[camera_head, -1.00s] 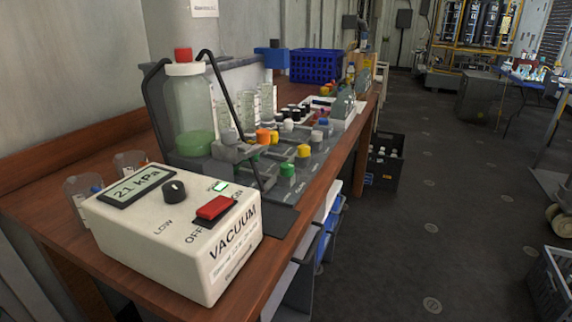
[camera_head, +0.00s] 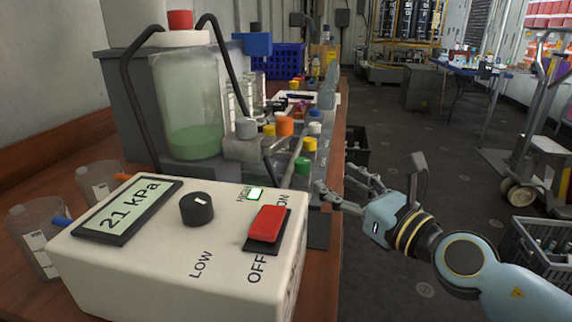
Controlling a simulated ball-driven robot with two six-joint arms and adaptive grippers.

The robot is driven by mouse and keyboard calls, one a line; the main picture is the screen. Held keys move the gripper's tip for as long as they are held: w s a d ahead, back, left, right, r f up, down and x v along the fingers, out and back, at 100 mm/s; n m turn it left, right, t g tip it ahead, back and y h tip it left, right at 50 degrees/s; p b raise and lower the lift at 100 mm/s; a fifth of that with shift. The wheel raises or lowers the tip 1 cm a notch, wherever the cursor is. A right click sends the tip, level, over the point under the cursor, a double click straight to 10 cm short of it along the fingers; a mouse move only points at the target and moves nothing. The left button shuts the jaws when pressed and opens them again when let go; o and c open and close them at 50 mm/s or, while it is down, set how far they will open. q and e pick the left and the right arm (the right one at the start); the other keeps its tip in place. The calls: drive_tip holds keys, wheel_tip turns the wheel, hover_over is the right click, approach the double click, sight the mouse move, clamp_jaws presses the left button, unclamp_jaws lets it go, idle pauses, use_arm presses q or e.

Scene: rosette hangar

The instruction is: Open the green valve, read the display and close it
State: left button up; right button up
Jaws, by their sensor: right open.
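The green valve (camera_head: 302,166) is a small green knob behind the vacuum box, at the near end of a row of coloured knobs. The white vacuum box (camera_head: 180,285) stands in the foreground. Its display (camera_head: 127,207) reads 21 kPa, though the decimal point, if any, is unclear. My right gripper (camera_head: 333,178) comes in from the right, open and empty, its fingertips just right of the green valve and apart from it in the picture. Whether the valve is open or closed I cannot tell. My left gripper is out of view.
A capped bottle with green liquid (camera_head: 190,105) stands behind the box. Yellow (camera_head: 309,144) and orange (camera_head: 284,126) knobs lie beyond the green one. Clear beakers (camera_head: 98,180) stand at the left. The floor right of the bench is open, with a dark crate (camera_head: 540,245) at far right.

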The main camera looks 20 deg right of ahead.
sight(308, 165)
drive_tip(key=w, duration=0.3)
drive_tip(key=w+a, duration=0.1)
drive_tip(key=w, duration=0.6)
drive_tip(key=shift+w+a, duration=0.3)
drive_tip(key=shift+w, duration=0.05)
drive_tip(key=shift+c, duration=0.2)
clamp_jaws()
drive_tip(key=shift+f, duration=0.1)
